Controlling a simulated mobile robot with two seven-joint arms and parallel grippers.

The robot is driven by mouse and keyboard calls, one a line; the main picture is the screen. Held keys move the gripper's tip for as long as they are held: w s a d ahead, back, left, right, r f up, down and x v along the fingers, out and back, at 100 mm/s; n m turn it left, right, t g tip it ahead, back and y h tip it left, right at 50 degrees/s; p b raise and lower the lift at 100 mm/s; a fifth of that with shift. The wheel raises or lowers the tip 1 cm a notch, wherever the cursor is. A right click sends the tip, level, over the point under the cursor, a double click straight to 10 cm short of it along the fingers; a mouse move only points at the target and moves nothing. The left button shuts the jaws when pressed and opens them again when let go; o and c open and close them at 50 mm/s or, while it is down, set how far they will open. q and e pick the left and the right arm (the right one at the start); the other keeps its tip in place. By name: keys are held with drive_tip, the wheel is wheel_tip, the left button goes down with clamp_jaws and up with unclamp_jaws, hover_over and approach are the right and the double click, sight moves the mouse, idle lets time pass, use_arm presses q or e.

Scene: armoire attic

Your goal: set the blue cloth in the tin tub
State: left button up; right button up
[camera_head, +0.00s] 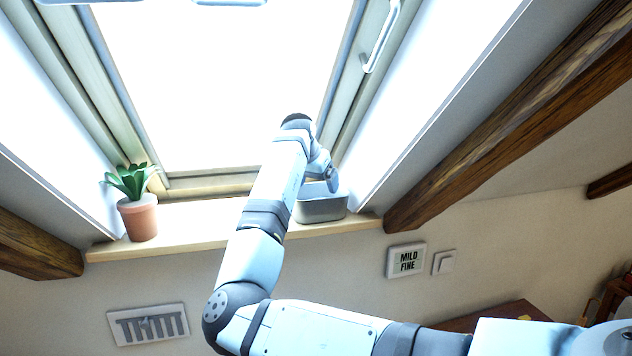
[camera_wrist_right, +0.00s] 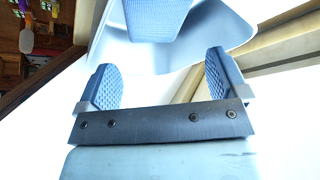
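The tin tub (camera_head: 321,210) is a grey metal container on the window sill, just right of my right forearm. In the right wrist view the tub (camera_wrist_right: 222,38) shows pale, with its rim past my fingertips. The blue cloth (camera_wrist_right: 158,18) is a textured blue block shape that appears inside the tub, cut off by the top edge of the picture. My right gripper (camera_wrist_right: 162,80) is open, its two blue pads wide apart with nothing between them. In the head view the right gripper (camera_head: 322,178) is over the tub and partly hidden. My left gripper is not in view.
A potted plant (camera_head: 139,212) stands on the left of the wooden sill (camera_head: 195,228). The skylight is behind, with a handle (camera_head: 381,38) at its right. A sloping beam (camera_head: 500,125) is at the right.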

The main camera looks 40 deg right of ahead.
drive_tip(key=shift+r, duration=0.1)
drive_tip(key=shift+r, duration=0.4)
drive_tip(key=b+v, duration=0.2)
drive_tip(key=shift+a+r, duration=0.1)
drive_tip(key=shift+r, duration=0.2)
drive_tip(key=s+a+b, duration=0.2)
drive_tip(key=s+a, duration=0.1)
drive_tip(key=a, duration=0.8)
drive_tip(key=shift+s+a+r, duration=0.2)
drive_tip(key=shift+a+r, duration=0.05)
drive_tip(key=shift+a, duration=0.15)
